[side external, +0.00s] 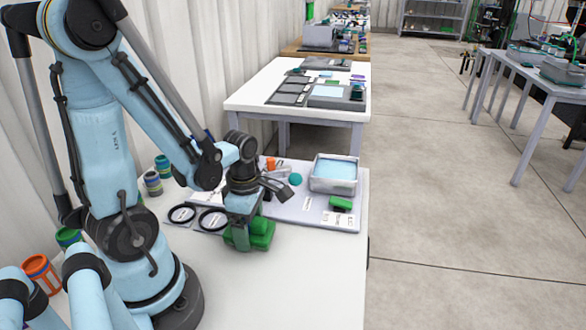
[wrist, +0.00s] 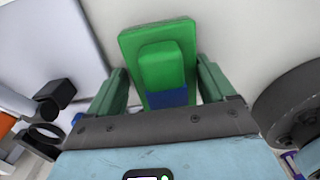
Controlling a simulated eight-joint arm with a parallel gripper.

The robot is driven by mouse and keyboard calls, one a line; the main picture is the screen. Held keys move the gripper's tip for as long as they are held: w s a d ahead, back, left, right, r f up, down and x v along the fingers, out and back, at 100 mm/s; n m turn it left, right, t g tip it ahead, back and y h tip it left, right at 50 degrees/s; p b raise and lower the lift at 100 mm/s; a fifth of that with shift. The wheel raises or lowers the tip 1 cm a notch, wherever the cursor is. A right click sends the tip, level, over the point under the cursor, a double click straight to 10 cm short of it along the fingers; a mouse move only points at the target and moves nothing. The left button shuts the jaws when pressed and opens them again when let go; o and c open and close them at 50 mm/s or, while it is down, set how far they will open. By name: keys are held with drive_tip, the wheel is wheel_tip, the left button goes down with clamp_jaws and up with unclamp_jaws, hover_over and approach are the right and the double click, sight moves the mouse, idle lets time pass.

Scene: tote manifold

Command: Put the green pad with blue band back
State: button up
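The green pad with the blue band (wrist: 157,50) lies on the white table (side external: 310,285), just in front of the grey board (side external: 300,212). It has a wide base and a raised narrower block, with the blue band at the block's near end. In the side view the pad (side external: 264,232) is partly hidden by my gripper (side external: 240,236). In the wrist view my gripper (wrist: 161,72) points at the pad, one green finger on each side. The fingers are open, with gaps to the raised block. I cannot tell whether they touch the base.
On the board are a smaller green block (side external: 341,203), a grey bin with light blue contents (side external: 334,173), black rings (side external: 212,219) and a teal round piece (side external: 295,179). Cans (side external: 152,183) stand at the left. The table's front right is clear.

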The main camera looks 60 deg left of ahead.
drive_tip(key=shift+o, duration=0.6)
drive_tip(key=shift+r, duration=0.1)
drive_tip(key=shift+r, duration=6)
drive_tip(key=m, duration=0.2)
drive_tip(key=shift+w+d+m+t, duration=0.3)
drive_tip(key=shift+w+d, duration=0.05)
drive_tip(key=shift+w, duration=0.05)
drive_tip(key=w+d+m+t, duration=0.3)
drive_tip(key=m, duration=0.9)
drive_tip(key=w+d+r+m+t, duration=0.1)
drive_tip(key=w+d+m+t, duration=0.2)
drive_tip(key=m, duration=0.9)
drive_tip(key=shift+w+d+r+t, duration=0.2)
drive_tip(key=shift+d+r+t, duration=0.1)
drive_tip(key=shift+d, duration=0.45)
